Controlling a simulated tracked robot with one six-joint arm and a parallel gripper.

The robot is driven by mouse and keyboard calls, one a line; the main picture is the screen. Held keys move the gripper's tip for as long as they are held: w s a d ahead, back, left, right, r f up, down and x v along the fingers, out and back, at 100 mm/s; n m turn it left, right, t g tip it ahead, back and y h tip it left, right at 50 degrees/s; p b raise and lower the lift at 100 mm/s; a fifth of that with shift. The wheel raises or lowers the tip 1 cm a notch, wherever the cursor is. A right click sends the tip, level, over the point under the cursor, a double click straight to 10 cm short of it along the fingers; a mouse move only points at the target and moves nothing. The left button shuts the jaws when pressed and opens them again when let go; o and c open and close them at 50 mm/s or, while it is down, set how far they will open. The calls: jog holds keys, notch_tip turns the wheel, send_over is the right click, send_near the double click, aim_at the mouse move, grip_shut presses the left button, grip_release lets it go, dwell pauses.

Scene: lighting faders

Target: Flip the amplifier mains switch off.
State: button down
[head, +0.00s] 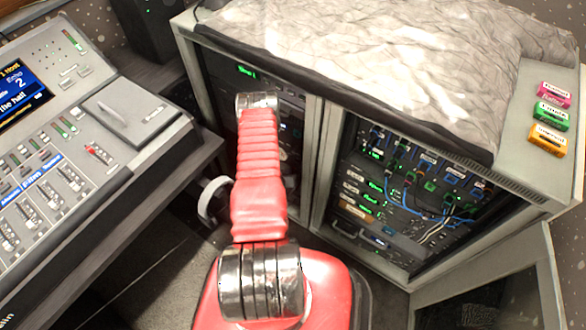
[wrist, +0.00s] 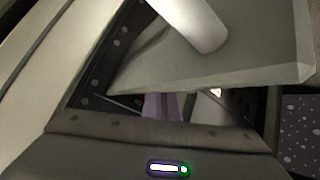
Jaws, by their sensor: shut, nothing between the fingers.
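I cannot make out an amplifier mains switch with certainty in either view. In the head view my red arm crosses the left bay of the equipment rack (head: 313,165) and hides much of its front. A unit with a small green display (head: 247,71) shows at the top of that bay. My gripper is not visible in the head view, and I cannot make out its fingers in the wrist view. The wrist view shows a dark front with a small lit white bar and green light (wrist: 168,168), below a grey panel (wrist: 240,70). A pale rounded piece (wrist: 192,25) crosses its top.
A mixing desk (head: 60,150) stands at the left. The rack's right bay holds patched cables (head: 430,205), with an open door (head: 500,290) below. A grey cloth (head: 370,60) and several coloured labelled blocks (head: 552,115) lie on top. A white curved piece (head: 212,200) is beside my arm.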

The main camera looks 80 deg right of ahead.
jog(key=shift+s+d, duration=0.1)
jog(key=shift+d, duration=0.05)
jog(key=shift+s+d, duration=0.1)
jog(key=shift+d, duration=0.15)
jog(key=shift+s+d, duration=0.15)
jog(key=shift+d, duration=0.1)
dwell(1.1)
jog(key=shift+a, duration=0.1)
jog(key=shift+w+a, duration=0.3)
jog(key=shift+a, duration=0.3)
dwell(0.3)
jog(key=shift+w+a+r, duration=0.15)
jog(key=shift+w+a, duration=0.2)
jog(key=shift+a, duration=0.4)
jog(key=shift+w+a+r, duration=0.1)
jog(key=shift+w+a, duration=0.2)
jog(key=shift+a, duration=0.45)
jog(key=shift+w+a+r, duration=0.15)
jog(key=shift+w+a, duration=0.2)
jog(key=shift+a, duration=0.4)
